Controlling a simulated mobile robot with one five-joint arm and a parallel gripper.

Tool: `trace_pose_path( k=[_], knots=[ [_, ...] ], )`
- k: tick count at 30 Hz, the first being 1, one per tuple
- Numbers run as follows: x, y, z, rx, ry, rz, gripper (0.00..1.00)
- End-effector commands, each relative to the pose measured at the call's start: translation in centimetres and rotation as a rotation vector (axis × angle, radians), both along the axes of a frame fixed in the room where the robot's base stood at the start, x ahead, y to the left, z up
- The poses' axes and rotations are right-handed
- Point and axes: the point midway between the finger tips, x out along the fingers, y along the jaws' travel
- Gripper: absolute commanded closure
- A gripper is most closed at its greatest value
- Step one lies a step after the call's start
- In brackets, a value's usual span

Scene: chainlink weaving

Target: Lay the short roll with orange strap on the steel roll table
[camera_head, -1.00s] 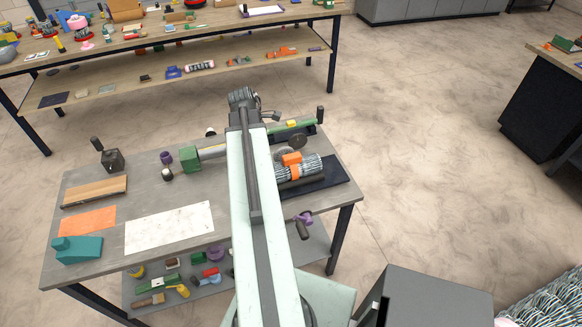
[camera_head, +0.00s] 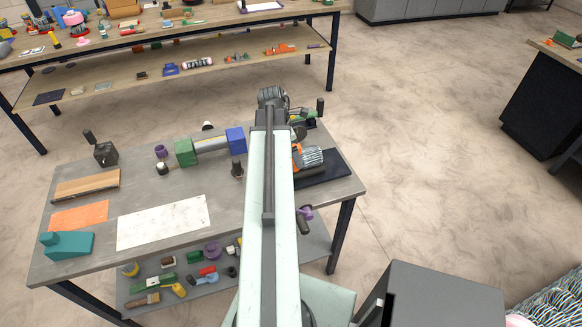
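The short roll (camera_head: 312,157) is a grey wire-mesh cylinder with an orange strap (camera_head: 298,150). It lies on its side at the right of the grey table, by a dark mat (camera_head: 335,171). My arm covers its left end. The grey-topped table (camera_head: 222,185) is the nearest one; I cannot tell whether it is the steel roll table. The wrist end of my gripper (camera_head: 274,97) is above the table's far edge, beyond the roll. Its fingers are hidden or too small to tell, and I see nothing held.
A green block (camera_head: 184,152) and a blue block (camera_head: 235,139) flank a grey cylinder. A white sheet (camera_head: 163,222), orange sheet (camera_head: 79,216) and teal block (camera_head: 67,245) lie left. A dark handle (camera_head: 303,221) juts at the front edge. The lower shelf is cluttered.

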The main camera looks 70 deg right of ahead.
Motion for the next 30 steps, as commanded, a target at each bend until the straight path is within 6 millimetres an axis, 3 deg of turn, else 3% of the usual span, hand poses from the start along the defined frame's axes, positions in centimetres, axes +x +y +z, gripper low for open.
trace_pose_path(
  k=[1, 2, 9, 11, 20, 30],
  knots=[
    [-0.2, -0.2, -1.7, 0.000, 0.000, 0.000, 0.02],
    [-0.3, -0.2, -1.9, 0.000, 0.000, 0.000, 0.02],
    [-0.3, -0.3, -1.6, 0.000, 0.000, 0.000, 0.02],
    [-0.3, -0.3, -1.6, 0.000, 0.000, 0.000, 0.16],
    [-0.3, -0.3, -1.6, 0.000, 0.000, 0.001, 0.99],
    [-0.3, -0.3, -0.9, -0.001, 0.000, 0.001, 1.00]
  ],
)
